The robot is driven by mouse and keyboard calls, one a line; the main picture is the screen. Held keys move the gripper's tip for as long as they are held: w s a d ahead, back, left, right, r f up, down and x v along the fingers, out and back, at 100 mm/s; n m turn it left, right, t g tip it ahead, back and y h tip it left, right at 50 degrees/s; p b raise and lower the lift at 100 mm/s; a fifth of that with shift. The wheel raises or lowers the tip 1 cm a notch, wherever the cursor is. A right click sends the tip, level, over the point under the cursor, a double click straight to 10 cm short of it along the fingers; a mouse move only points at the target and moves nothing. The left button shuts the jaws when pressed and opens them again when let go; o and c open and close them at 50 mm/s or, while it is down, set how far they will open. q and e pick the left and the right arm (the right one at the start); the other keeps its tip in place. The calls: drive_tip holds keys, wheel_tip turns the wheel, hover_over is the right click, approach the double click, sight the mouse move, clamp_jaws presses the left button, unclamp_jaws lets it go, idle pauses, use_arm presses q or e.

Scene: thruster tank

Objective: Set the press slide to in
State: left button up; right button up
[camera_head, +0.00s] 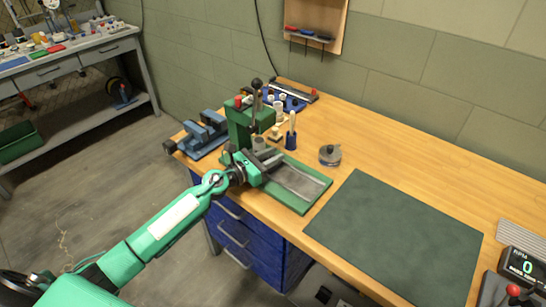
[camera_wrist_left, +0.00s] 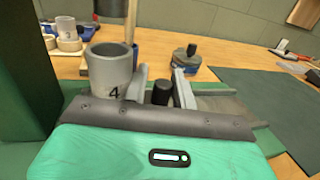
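The green press (camera_head: 240,127) stands near the table's left front edge, with a dark lever rising above it. Its flat green base (camera_head: 310,198) carries a grey slide plate (camera_head: 297,182). My left gripper (camera_head: 262,162) is low over the base in front of the press. In the left wrist view its two grey fingers (camera_wrist_left: 161,82) are apart, with a short black knob (camera_wrist_left: 161,93) between them; I cannot tell whether either touches it. A grey cup marked 4 (camera_wrist_left: 109,72) stands just left of the fingers. My right gripper is not in view.
A blue vise (camera_head: 205,132) is left of the press. A round metal pot (camera_head: 330,155) stands to its right, also seen in the left wrist view (camera_wrist_left: 186,58). A dark green mat (camera_head: 400,235) lies clear on the right. A display reading 0 (camera_head: 524,265) is at far right.

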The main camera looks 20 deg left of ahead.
use_arm(q)
drive_tip(key=shift+s+d+r+p, duration=0.1)
drive_tip(key=shift+s+d+p, duration=0.1)
drive_tip(key=shift+d+p, duration=0.4)
drive_tip(key=shift+s+d+r+p, duration=0.1)
drive_tip(key=shift+s+d+p, duration=0.15)
drive_tip(key=shift+d+p, duration=0.35)
drive_tip(key=shift+s+d+r+p, duration=0.1)
drive_tip(key=shift+s+d+p, duration=0.1)
drive_tip(key=shift+d+p, duration=0.35)
drive_tip(key=b+v, duration=0.1)
drive_tip(key=v, duration=0.3)
drive_tip(key=b+v, duration=0.2)
drive_tip(key=v, duration=0.3)
drive_tip(key=f+b+v, duration=0.1)
drive_tip(key=b+v, duration=0.1)
drive_tip(key=v, duration=0.2)
drive_tip(key=shift+s+f, duration=0.1)
drive_tip(key=shift+s, duration=0.3)
drive_tip(key=s+a+n+t+y, duration=0.35)
drive_tip(key=n+y, duration=0.65)
drive_tip(key=n, duration=1.1)
drive_tip(key=s+d+f+n+g+y+p, duration=0.1)
drive_tip(key=s+f+n+g+y, duration=0.1)
drive_tip(key=s+f+n+g, duration=0.8)
wheel_tip(320, 180, down, 6)
drive_tip(key=s+n, duration=0.2)
drive_tip(key=n, duration=0.3)
drive_tip(key=shift+p, duration=0.35)
